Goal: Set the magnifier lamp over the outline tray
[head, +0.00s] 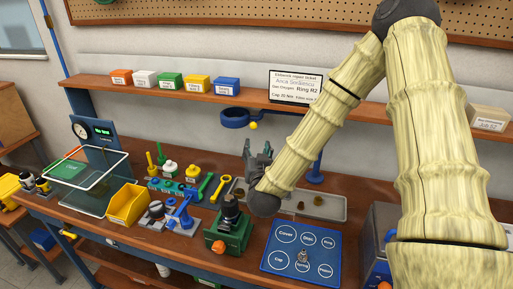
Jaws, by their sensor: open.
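The magnifier lamp's blue ring head (235,118) hangs in front of the shelf, left of my arm, with a small yellow knob (253,125) at its right side. A blue post on a round base (315,177) stands right of my forearm. It looks like the lamp's stand, but my arm hides the link between them. The blue outline tray (270,262) lies at the bench's front, with labelled white circles and a small metal part (303,256) on it. My gripper (258,152) is open, below and right of the lamp head, apart from the knob and partly hidden by my wrist.
A grey parts tray (335,206) lies behind the outline tray. A green fixture with a black top (229,228) stands left of it, near a yellow bin (127,204) and several tools. Coloured boxes (172,82) and a ticket sign (295,85) stand on the shelf.

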